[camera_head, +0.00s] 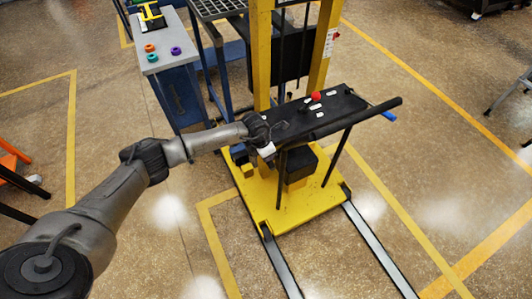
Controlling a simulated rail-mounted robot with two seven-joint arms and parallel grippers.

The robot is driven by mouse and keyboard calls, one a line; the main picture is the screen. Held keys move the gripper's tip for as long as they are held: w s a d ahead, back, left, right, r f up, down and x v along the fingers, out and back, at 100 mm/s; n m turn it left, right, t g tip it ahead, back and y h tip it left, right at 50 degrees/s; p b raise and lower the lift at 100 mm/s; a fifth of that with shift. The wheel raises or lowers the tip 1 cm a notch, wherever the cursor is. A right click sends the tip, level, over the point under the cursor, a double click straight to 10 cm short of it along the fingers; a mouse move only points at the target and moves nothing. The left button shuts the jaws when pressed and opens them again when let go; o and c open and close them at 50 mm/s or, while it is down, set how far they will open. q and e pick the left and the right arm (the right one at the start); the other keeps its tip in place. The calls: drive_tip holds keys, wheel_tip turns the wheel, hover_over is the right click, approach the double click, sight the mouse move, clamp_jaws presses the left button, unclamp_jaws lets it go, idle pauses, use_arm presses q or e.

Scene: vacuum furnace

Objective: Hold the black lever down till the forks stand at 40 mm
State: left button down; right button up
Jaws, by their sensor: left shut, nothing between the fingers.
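A yellow lift stacker stands in the middle, with a black control panel (318,112) on top. The panel carries a red knob (316,96) and several small white labels. Small dark shapes stand on the panel, but I cannot tell which is the black lever. My left gripper (266,150) is at the panel's left end, shut and empty. I cannot tell whether it touches anything there. Two grey bars (379,250) run from the yellow base toward the front. I cannot tell whether they are the forks or legs, and no height reading is legible. My right gripper is out of view.
A black handle bar (372,115) sticks out at the panel's right. The yellow mast (262,55) rises behind. A grey table (163,50) with coloured rings stands at the back left. The floor (450,150) to the right is clear, with yellow lines.

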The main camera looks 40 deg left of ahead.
use_arm(q)
drive_tip(key=shift+s+f, duration=0.35)
drive_tip(key=shift+f, duration=0.4)
drive_tip(key=p+v, duration=0.1)
drive_tip(key=v, duration=0.1)
drive_tip(key=p+v, duration=0.1)
drive_tip(key=p, duration=0.1)
drive_tip(key=d+p+v, duration=0.1)
drive_tip(key=v, duration=0.1)
drive_tip(key=shift+w+r+p, duration=0.25)
drive_tip(key=shift+r+p, duration=0.1)
drive_tip(key=shift+r, duration=0.15)
drive_tip(key=d+v, duration=0.1)
drive_tip(key=v, duration=0.8)
drive_tip(key=shift+s+d+r, duration=0.25)
drive_tip(key=shift+s+r, duration=0.05)
drive_tip(key=shift+s, duration=0.1)
